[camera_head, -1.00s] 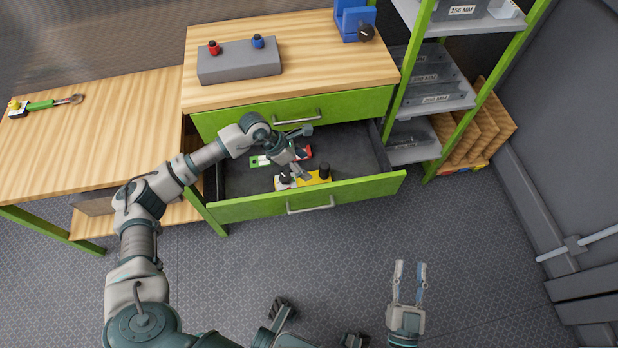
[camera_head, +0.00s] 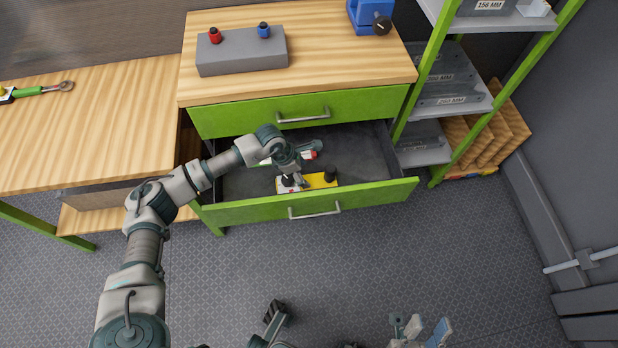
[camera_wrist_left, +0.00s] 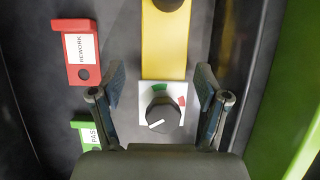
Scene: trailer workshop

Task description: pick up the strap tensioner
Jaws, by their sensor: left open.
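A yellow bar-shaped tool (camera_head: 318,181) lies in the open drawer, with a black knob at one end and a white plate with a black dial at the other. It may be the strap tensioner; I cannot tell for sure. In the left wrist view the yellow bar (camera_wrist_left: 164,45) runs away from the white dial plate (camera_wrist_left: 146,118). My left gripper (camera_head: 296,179) is over the dial end. Its open fingers (camera_wrist_left: 160,85) stand on either side of the plate, with no visible contact. My right gripper (camera_head: 425,331) is open and empty at the bottom edge, over the floor.
A red REWORK tag (camera_wrist_left: 80,50) and a green PASS tag (camera_wrist_left: 85,133) lie in the drawer beside the tool. The green drawer front (camera_head: 350,198) stands near my left gripper. A green-handled tool (camera_head: 30,91) lies on the left bench. The drawer's right side is clear.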

